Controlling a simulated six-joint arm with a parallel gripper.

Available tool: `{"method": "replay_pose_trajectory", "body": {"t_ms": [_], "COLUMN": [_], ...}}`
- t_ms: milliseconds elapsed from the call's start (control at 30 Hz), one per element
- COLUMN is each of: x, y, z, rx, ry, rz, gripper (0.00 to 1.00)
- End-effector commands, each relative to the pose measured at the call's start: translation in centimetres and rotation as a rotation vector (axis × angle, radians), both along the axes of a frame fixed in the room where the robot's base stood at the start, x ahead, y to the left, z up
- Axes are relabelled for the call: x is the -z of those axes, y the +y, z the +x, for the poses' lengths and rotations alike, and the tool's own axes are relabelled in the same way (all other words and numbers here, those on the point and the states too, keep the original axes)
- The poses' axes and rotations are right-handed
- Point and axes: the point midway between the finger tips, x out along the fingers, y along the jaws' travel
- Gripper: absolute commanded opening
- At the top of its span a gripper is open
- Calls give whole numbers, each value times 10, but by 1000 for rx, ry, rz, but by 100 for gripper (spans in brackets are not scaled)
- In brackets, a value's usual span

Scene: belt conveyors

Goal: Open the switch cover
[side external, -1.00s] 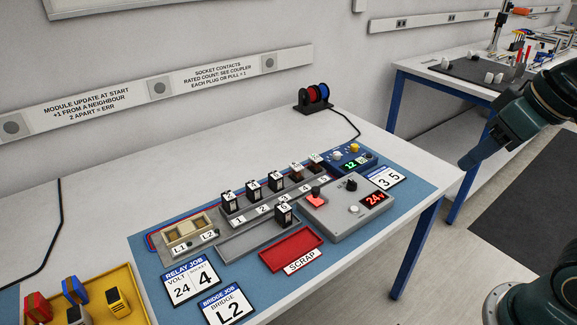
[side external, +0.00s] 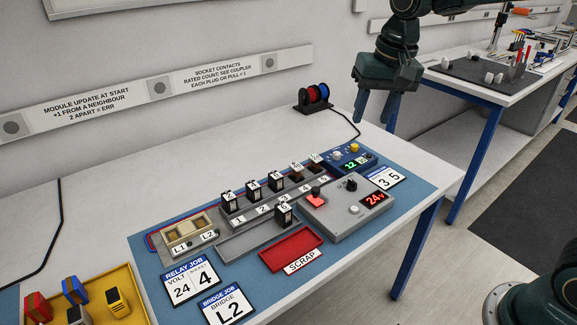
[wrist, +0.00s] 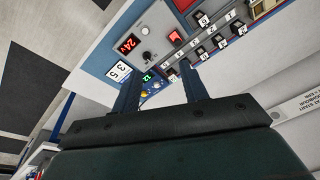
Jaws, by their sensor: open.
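The small red switch cover (side external: 315,199) sits on the left part of the grey power box (side external: 345,219), with a dark part at its top; whether it is shut is too small to tell. The cover also shows in the wrist view (wrist: 174,37), beyond my fingertips. The box has a black knob (side external: 351,184), a white button and a red display reading 24. My gripper (side external: 377,113) is open and empty, high above the table's back right, well apart from the cover. Its two fingers (wrist: 160,72) point toward the box area in the wrist view.
A row of black relay modules (side external: 254,189) stands left of the box. The blue meter (side external: 350,160) stands behind it. A red scrap tray (side external: 291,249) lies in front. A wire spool stand (side external: 315,101) stands near the wall.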

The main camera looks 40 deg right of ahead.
Motion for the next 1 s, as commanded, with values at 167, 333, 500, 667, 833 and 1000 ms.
{"method": "replay_pose_trajectory", "body": {"t_ms": [167, 333, 500, 667, 833, 1000], "x": [24, 50, 80, 103, 115, 118], "y": [5, 9, 13, 17, 19, 19], "z": [38, 70, 99, 117, 126, 127], "rx": [74, 147, 219, 270, 299, 305], "ry": [53, 100, 143, 174, 188, 191], "rz": [11, 18, 21, 22, 21, 21], "gripper": [44, 44, 44, 44, 44, 44]}}
